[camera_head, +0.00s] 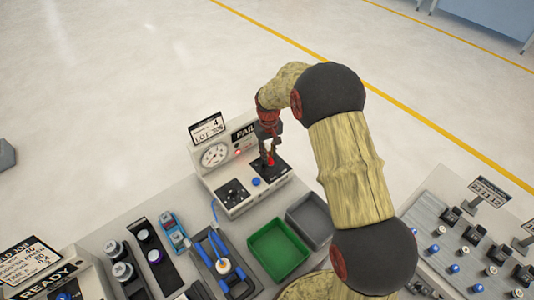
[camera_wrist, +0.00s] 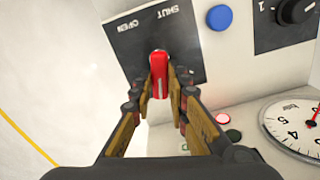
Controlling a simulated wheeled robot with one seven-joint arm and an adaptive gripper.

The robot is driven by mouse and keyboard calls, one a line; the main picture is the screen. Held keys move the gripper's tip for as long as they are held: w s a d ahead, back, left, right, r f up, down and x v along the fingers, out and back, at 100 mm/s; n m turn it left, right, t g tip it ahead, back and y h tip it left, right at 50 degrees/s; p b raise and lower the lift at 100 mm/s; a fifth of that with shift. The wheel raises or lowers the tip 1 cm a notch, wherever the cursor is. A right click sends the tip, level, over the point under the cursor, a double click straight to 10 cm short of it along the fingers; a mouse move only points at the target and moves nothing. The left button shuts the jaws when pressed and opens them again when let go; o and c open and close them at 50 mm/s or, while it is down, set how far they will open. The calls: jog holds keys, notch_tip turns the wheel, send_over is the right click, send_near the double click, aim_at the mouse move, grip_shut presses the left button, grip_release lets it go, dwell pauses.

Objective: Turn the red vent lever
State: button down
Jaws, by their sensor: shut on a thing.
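The red vent lever (camera_wrist: 159,75) stands on a black plate (camera_wrist: 185,35) marked OPEN and SHUT, on the light grey panel box. In the wrist view my gripper (camera_wrist: 160,92) has its two fingers on either side of the lever and is shut on it. In the head view the lever (camera_head: 271,160) is a small red spot below my gripper (camera_head: 268,150), at the right end of the panel box.
The panel box carries a gauge (camera_head: 214,155), a blue button (camera_head: 256,182) and a black knob plate (camera_head: 233,193). A LOT sign (camera_head: 207,128) stands behind it. A green bin (camera_head: 279,250) and a grey bin (camera_head: 312,221) lie in front. Other fixtures crowd the left bench.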

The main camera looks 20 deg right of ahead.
jog(key=m, duration=0.3)
jog(key=d+m, duration=0.1)
jog(key=m, duration=0.1)
jog(key=shift+m+p, duration=0.4)
jog(key=shift+d, duration=0.1)
dwell(0.3)
jog(key=c, duration=1.7)
grip_release()
notch_tip(320, 180, up, 12)
